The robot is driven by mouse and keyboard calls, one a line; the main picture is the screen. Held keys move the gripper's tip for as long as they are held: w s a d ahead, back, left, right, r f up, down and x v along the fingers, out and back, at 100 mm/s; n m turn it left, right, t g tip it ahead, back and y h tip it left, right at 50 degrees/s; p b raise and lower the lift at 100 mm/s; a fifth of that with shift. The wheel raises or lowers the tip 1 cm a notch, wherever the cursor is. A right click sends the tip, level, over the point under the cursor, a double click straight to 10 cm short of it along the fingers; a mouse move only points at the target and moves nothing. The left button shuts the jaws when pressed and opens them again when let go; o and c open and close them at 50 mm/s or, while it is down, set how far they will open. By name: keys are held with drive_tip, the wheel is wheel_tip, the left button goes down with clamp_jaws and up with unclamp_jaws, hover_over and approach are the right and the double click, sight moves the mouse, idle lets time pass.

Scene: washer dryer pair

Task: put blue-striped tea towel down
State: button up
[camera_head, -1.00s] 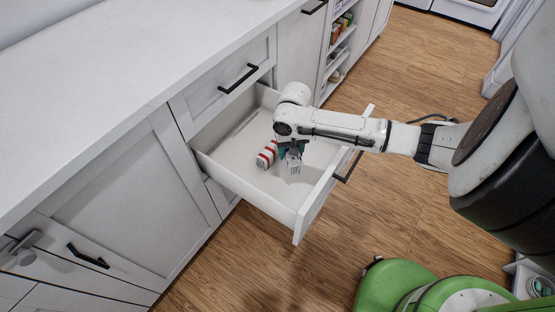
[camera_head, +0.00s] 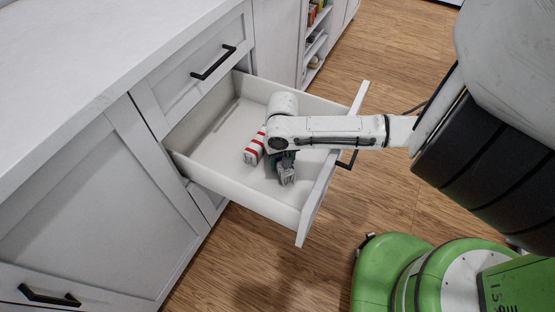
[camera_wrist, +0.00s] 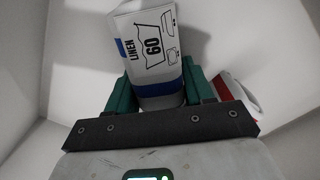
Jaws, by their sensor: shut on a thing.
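My gripper (camera_head: 284,162) is down inside the open drawer (camera_head: 215,148). It is shut on the blue-striped tea towel (camera_head: 287,177), a folded white cloth whose end shows just below the fingers.
The drawer's front panel (camera_head: 325,190) stands right of the towel, with a black handle (camera_head: 347,160). Bare drawer floor lies to the left and back. A white counter (camera_head: 70,60) runs above the cabinets, and an open shelf (camera_head: 315,40) is at the back.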

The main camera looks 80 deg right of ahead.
drive_tip(key=shift+r, duration=0.1)
drive_tip(key=shift+f, duration=0.2)
drive_tip(key=o, duration=1)
drive_tip(key=shift+o, duration=0.2)
drive_tip(key=shift+r, duration=0.1)
wheel_tip(320, 180, up, 12)
drive_tip(key=p, duration=0.4)
drive_tip(key=shift+r, duration=0.1)
